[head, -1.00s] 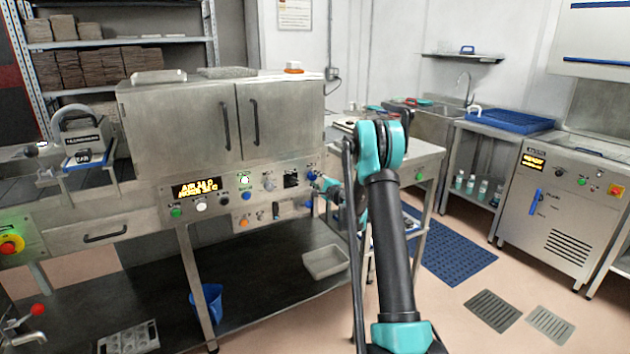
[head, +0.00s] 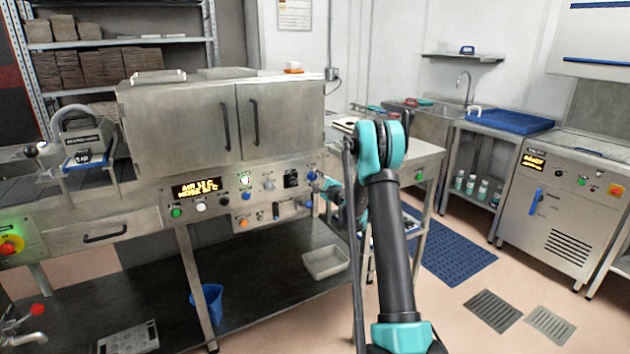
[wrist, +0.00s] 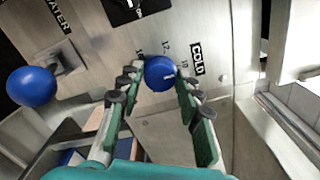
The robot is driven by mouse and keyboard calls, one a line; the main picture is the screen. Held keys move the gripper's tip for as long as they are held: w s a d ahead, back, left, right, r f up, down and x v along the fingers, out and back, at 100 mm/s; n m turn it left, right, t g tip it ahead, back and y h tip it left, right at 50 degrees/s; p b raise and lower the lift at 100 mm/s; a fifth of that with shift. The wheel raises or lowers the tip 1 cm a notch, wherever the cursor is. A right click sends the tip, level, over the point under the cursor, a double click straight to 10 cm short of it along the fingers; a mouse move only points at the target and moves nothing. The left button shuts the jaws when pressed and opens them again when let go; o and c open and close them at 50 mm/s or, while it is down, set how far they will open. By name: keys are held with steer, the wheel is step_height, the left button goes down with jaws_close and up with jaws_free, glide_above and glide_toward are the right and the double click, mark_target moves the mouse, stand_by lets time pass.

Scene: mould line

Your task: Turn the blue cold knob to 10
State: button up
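The blue cold knob (wrist: 160,73) sits on the steel panel beside the COLD label (wrist: 197,60). Scale numbers that look like 12 and 10 stand around it. A small white mark on the knob faces right, near the 10 side. My gripper (wrist: 159,76) has its two green-padded fingers on either side of the knob, their tips appearing to touch it. In the head view my gripper is at the panel's right end, largely hidden by my arm. The yellow-lettered display (head: 197,188) is on the same panel; its digits are hard to read.
Another blue knob (wrist: 32,86) near the WATER label sticks out at the left of the wrist view. A dark switch plate (wrist: 130,8) is above. A steel side table (head: 425,150) stands just right of the panel. A blue mat (head: 450,255) lies on the floor.

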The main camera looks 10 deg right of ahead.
steer(key=o, duration=0.4)
steer(key=shift+c, duration=0.2)
steer(key=v, duration=1.2)
steer(key=shift+a, duration=0.1)
